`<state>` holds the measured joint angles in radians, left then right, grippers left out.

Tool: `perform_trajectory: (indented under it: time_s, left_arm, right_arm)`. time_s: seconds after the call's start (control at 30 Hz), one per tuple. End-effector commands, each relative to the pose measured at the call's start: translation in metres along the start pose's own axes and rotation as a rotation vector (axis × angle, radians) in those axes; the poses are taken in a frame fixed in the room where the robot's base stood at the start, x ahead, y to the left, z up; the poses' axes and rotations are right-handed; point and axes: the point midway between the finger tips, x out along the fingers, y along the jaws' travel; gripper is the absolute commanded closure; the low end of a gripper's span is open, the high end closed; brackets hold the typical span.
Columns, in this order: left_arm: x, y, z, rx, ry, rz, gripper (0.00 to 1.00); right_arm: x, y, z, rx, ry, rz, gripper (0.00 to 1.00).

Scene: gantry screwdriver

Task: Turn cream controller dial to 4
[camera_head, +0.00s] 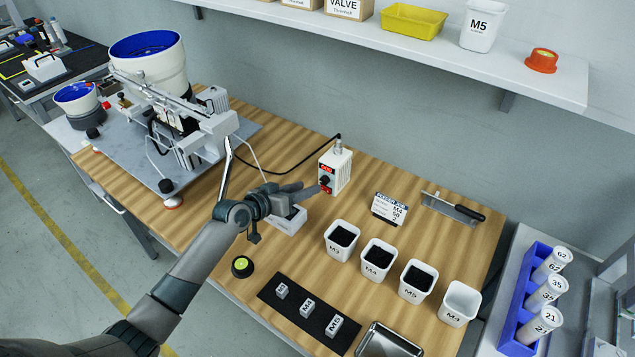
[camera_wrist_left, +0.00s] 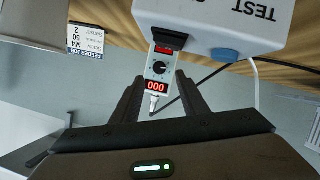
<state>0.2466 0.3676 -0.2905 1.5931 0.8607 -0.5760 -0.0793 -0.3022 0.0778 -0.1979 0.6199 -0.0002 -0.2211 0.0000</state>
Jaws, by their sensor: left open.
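The cream controller (camera_head: 336,172) stands upright on the wooden bench, with a red display, a black dial and a red switch on its front. In the left wrist view the controller's display (camera_wrist_left: 156,86) reads 000, and the dial (camera_wrist_left: 159,68) is a round black knob with a light mark whose exact setting I cannot tell. My left gripper (camera_head: 308,190) is open in front of the controller's face. In the wrist view its two fingers (camera_wrist_left: 158,82) lie on either side of the controller's front, with the dial between them in the picture. They look apart from the dial. My right gripper is out of view.
A white TEST box (camera_wrist_left: 225,25) with a blue button is close beside the left gripper. A job card (camera_head: 390,208) reading M4, 50, 2 stands to the right. Several white bins (camera_head: 378,259) stand in front. A feeder machine (camera_head: 165,110) fills the left. A black cable (camera_head: 290,167) runs behind.

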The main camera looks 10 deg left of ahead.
Motion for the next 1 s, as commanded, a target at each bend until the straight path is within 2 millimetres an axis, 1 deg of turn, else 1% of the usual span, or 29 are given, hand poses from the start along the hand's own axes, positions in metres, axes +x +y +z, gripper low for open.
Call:
perform_trajectory:
  time_s: [0.03,0.2,0.4,0.6,0.87,0.9,0.97,1.0]
  left_arm:
    - [0.009,0.002,-0.001,-0.003,-0.001,0.002,0.6]
    - [0.034,0.001,-0.001,-0.002,-0.001,0.0,0.6]
    - [0.054,0.001,0.0,-0.001,-0.001,0.001,0.6]
    - [0.062,0.001,0.001,-0.001,-0.001,0.001,0.6]
    - [0.063,0.001,0.001,-0.001,-0.001,0.001,0.6]
    - [0.063,0.001,0.001,-0.001,-0.001,0.001,0.62]
    - [0.063,0.001,0.001,-0.001,-0.001,0.001,0.77]
    - [0.063,0.001,0.001,-0.001,-0.001,0.001,0.86]
  right_arm:
    - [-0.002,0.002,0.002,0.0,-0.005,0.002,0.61]
    - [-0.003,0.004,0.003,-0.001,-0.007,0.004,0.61]
    - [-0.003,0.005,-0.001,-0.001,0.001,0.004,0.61]
    - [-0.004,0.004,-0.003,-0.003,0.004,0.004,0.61]
    - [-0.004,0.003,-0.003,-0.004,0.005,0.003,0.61]
    - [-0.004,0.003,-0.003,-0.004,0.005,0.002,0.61]
    - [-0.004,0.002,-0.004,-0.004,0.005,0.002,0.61]
    - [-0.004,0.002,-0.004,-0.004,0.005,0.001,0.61]
